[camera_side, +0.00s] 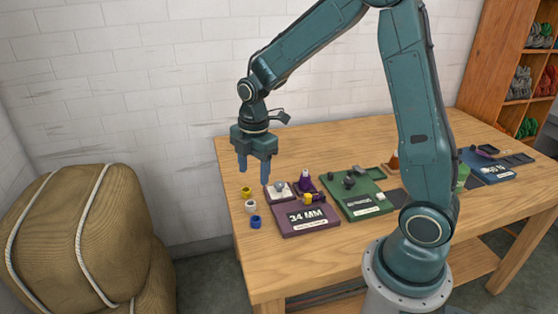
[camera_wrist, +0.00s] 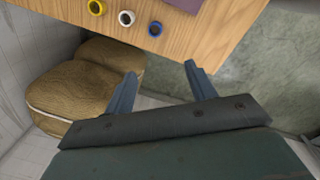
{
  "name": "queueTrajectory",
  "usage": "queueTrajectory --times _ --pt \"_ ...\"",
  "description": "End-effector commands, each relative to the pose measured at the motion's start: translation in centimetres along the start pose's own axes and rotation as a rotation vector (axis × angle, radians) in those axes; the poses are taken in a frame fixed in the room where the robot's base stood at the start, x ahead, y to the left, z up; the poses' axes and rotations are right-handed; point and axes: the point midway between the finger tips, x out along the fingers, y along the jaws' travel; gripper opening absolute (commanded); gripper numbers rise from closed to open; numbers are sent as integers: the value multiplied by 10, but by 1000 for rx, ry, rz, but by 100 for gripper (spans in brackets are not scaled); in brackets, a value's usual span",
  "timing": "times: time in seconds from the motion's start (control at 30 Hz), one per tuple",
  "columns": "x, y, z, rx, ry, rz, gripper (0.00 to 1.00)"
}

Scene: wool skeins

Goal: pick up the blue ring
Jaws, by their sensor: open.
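The blue ring (camera_side: 256,222) lies on the wooden table near its left front edge, the nearest of a row of three small rings. It also shows in the wrist view (camera_wrist: 155,28) near the table's edge. My gripper (camera_side: 254,168) is open and empty, above the table's left side and higher than the rings. In the wrist view its two fingers (camera_wrist: 158,84) are spread apart, with the blue ring beyond them at the top. Nothing is between the fingers.
A white ring (camera_side: 251,206) and a yellow ring (camera_side: 246,192) lie behind the blue one. A purple board marked 34 MM (camera_side: 308,218) lies to the right, with a green board (camera_side: 352,196) beyond. A large tan roped bale (camera_side: 75,235) stands left of the table (camera_side: 270,280).

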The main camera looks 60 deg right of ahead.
Motion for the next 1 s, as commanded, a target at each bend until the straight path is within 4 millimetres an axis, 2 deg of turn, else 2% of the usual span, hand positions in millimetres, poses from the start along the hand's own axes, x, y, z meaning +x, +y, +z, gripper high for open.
queueTrajectory --times 0.03,0.2,0.33,0.67,0.83,1.0 --pt "12 4 2 -39 -1 -19 55" --pt "37 13 5 -152 0 -50 55" --pt "46 16 6 -195 2 -61 55" --pt "52 16 7 -205 2 -66 55" --pt "68 15 7 -204 2 -67 55" --pt "92 13 7 -204 2 -68 55"
